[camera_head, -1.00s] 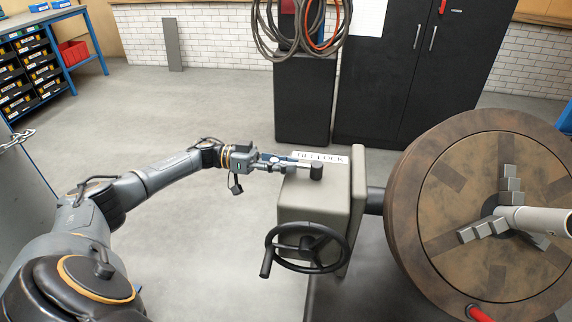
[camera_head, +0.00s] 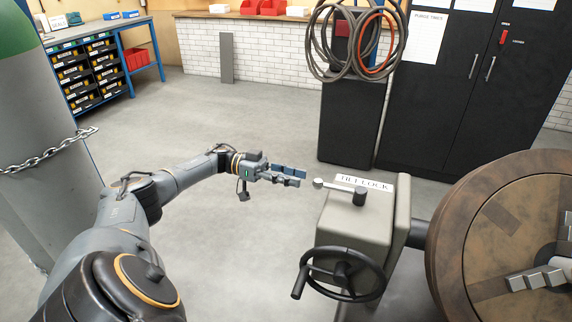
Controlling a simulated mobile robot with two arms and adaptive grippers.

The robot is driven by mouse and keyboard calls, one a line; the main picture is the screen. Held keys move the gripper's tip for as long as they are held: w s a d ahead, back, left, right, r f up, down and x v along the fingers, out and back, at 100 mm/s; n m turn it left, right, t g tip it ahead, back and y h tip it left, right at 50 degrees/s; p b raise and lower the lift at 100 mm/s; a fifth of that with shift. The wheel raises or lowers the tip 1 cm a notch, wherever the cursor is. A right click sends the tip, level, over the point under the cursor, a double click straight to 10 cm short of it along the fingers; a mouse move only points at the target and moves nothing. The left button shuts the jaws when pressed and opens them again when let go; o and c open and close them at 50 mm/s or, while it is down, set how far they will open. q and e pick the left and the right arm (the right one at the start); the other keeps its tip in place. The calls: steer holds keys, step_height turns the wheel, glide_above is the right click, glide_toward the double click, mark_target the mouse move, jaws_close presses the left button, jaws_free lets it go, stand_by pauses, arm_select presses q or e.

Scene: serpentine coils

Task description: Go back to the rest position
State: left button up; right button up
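My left gripper (camera_head: 290,175) is in the middle of the head view, at the end of my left arm (camera_head: 140,200) that comes in from the left. Its two fingers are apart with nothing between them. It is to the left of the tilt lock lever (camera_head: 340,189), with a gap between the fingertips and the lever's round knob. The lever sits on top of a grey box (camera_head: 345,222) labelled as the tilt lock, and points left. My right gripper does not show.
A black handwheel (camera_head: 343,273) is on the box's front. A large brown round turntable (camera_head: 500,220) stands at the right. A chained grey cylinder (camera_head: 45,190) is at the left. Black cabinets (camera_head: 480,90) and hanging hoses (camera_head: 355,40) are behind. The floor between is clear.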

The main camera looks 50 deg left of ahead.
arm_select(q)
steer(key=shift+v, duration=1.05)
